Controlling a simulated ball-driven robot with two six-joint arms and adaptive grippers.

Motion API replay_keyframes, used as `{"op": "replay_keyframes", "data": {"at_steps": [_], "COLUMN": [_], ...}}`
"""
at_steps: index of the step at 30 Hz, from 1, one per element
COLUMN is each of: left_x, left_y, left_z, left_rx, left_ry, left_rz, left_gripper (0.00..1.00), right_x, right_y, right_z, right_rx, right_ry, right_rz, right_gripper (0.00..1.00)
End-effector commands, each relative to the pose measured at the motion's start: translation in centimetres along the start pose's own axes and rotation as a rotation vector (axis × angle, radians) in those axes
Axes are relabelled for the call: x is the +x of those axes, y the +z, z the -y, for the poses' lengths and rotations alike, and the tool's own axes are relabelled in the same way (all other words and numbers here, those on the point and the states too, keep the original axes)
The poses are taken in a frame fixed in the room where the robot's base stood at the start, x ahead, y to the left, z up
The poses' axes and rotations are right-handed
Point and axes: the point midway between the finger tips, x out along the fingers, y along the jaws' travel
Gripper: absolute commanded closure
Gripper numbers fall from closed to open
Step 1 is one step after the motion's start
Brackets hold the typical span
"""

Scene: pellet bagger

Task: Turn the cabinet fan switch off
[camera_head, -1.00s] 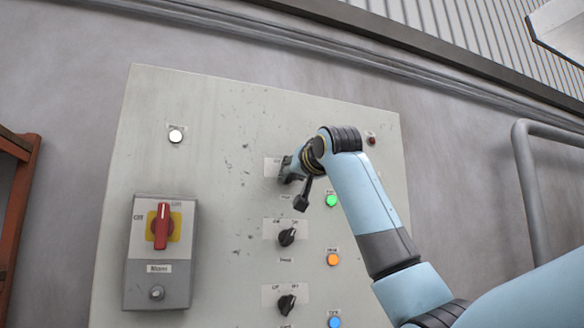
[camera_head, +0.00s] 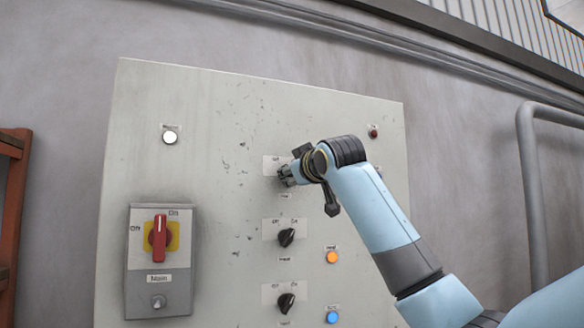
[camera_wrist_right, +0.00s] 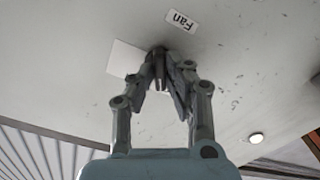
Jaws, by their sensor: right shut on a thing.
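The grey cabinet panel (camera_head: 225,110) fills the middle of the head view. My right gripper (camera_head: 284,176) is at the top selector switch in the middle column, its fingers closed around the knob. In the right wrist view my right gripper (camera_wrist_right: 160,58) has its fingertips together on the dark fan switch knob (camera_wrist_right: 158,55). A "Fan" label (camera_wrist_right: 182,20) sits beside it, upside down. The fingers hide most of the knob, so I cannot tell which way it points. My left gripper is not in view.
Two more black selector switches (camera_head: 286,237) (camera_head: 286,303) are below, with an orange lamp (camera_head: 332,257) and a blue lamp (camera_head: 332,317) beside them. A red main switch (camera_head: 159,238) is at left. A grey pipe rail (camera_head: 530,190) stands at right.

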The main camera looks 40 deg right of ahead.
Motion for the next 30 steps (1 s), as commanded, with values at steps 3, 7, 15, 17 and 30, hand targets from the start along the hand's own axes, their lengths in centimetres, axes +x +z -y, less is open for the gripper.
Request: {"op": "replay_keyframes", "data": {"at_steps": [3, 7, 15, 17, 30], "left_x": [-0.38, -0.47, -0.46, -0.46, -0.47], "left_y": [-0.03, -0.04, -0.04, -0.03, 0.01], "left_z": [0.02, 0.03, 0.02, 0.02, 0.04], "left_rx": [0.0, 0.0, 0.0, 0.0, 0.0], "left_ry": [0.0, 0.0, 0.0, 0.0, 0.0], "left_rz": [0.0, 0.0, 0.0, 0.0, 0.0], "left_gripper": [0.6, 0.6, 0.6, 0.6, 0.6], "right_x": [0.0, 0.0, 0.0, 0.0, 0.0], "right_y": [-0.03, 0.01, 0.06, 0.06, 0.02], "right_z": [-0.02, 0.01, 0.03, 0.03, 0.01], "right_rx": [-0.025, -0.039, -0.043, -0.043, -0.041], "right_ry": [0.0, 0.0, 0.0, 0.0, 0.0], "right_rz": [0.001, 0.0, 0.0, 0.0, 0.0], "right_gripper": [1.0, 1.0, 1.0, 1.0, 0.64]}}
